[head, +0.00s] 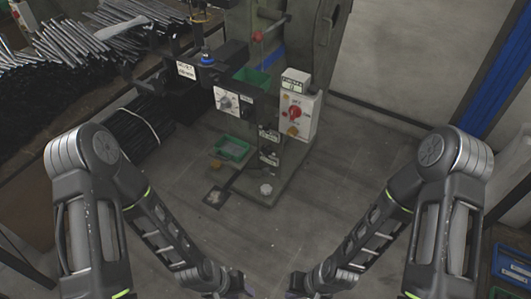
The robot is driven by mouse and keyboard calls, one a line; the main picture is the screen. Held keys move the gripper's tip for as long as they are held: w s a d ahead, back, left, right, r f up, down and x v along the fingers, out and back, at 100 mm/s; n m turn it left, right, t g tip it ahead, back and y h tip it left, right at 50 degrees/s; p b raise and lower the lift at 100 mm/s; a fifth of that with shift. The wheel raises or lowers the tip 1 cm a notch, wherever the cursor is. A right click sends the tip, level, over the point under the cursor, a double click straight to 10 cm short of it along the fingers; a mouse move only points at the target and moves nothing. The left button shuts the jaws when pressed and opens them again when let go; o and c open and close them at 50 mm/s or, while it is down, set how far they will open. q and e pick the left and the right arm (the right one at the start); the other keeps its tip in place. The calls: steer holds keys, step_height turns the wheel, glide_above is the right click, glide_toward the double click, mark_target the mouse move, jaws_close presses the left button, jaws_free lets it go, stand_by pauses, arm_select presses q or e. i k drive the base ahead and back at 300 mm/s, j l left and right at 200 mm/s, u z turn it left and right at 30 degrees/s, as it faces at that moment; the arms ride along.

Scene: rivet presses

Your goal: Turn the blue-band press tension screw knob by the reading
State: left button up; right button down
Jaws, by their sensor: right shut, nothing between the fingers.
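A dark green-grey press (300,40) stands at the top centre. A knob with a blue ring (207,58) sits on its black arm, behind a small white label (186,70). Below it is a pale plate with a round dial or knob (226,103); its marks are too small to read. I cannot tell which of these is the tension screw knob. A grey control box (299,124) with a red rotary switch (295,113) is at the right. Both my forearms reach down to the bottom edge, well short of the press; the gripper fingers are cut off there.
A green tray (231,149) is low at the press's front. A red ball-ended lever (257,37) stands above. Metal rods (85,40) lie piled at the left, with black bundled stock (140,130) nearby. Blue bins (513,262) are at the lower right. The floor between my arms is clear.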

mark_target(267, 150)
steer(key=i+l+u, duration=0.25)
steer(key=i+l, duration=0.15)
steer(key=l, duration=0.15)
steer(key=i+l+u, duration=0.2)
steer(key=i+l, duration=0.15)
steer(key=l, duration=0.3)
steer(key=i+l+u, duration=0.15)
steer(key=l, duration=0.2)
steer(key=i+l+u, duration=0.1)
steer(key=l, duration=0.25)
steer(key=i+l+u, duration=0.1)
steer(key=l, duration=0.25)
steer(key=i+l+u, duration=0.1)
steer(key=i+l, duration=0.15)
steer(key=l, duration=0.15)
